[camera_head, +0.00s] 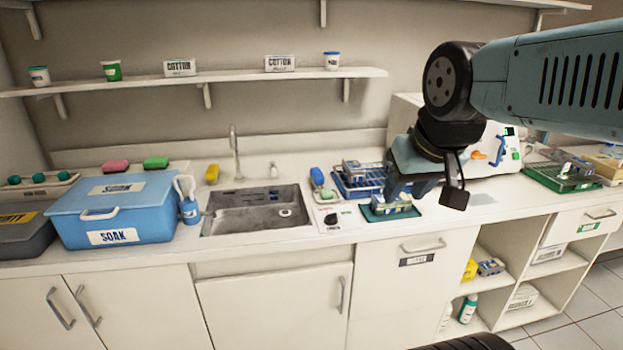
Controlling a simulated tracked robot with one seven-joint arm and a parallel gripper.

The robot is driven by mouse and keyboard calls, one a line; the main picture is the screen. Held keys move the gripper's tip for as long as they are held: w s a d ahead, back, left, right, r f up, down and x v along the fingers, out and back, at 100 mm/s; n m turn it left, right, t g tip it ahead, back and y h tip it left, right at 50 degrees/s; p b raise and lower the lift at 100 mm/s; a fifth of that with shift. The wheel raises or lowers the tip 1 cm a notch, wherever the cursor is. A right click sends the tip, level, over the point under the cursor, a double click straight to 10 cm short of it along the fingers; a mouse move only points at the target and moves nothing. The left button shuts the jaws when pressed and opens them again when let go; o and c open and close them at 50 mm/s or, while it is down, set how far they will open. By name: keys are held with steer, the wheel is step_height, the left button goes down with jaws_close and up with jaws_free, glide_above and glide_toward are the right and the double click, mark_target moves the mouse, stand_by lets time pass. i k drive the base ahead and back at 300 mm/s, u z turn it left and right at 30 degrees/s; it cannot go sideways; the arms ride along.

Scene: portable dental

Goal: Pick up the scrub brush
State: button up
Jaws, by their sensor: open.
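No object is clearly recognisable as the scrub brush at this size. A small blue item (317,176) lies on a narrow pale tray right of the sink and could be a brush. A blue cup (190,211) left of the sink holds white-handled tools, which could also be brushes. My gripper (424,192) is open and appears empty, its fingers pointing down. It is right of the sink, in front of the white machine, and seems to be above the counter near a small green tray (372,217) holding packets. The gripper partly covers the counter behind it.
The metal sink (230,217) has a tall tap (235,150). A blue SOAK box (150,205) stands at left. A blue wire rack (345,189) and a white machine (498,165) stand near my gripper. A wall shelf (230,77) runs above.

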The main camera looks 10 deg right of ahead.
mark_target(317, 178)
steer(key=u, duration=0.1)
steer(key=i, duration=1)
steer(key=z, duration=0.05)
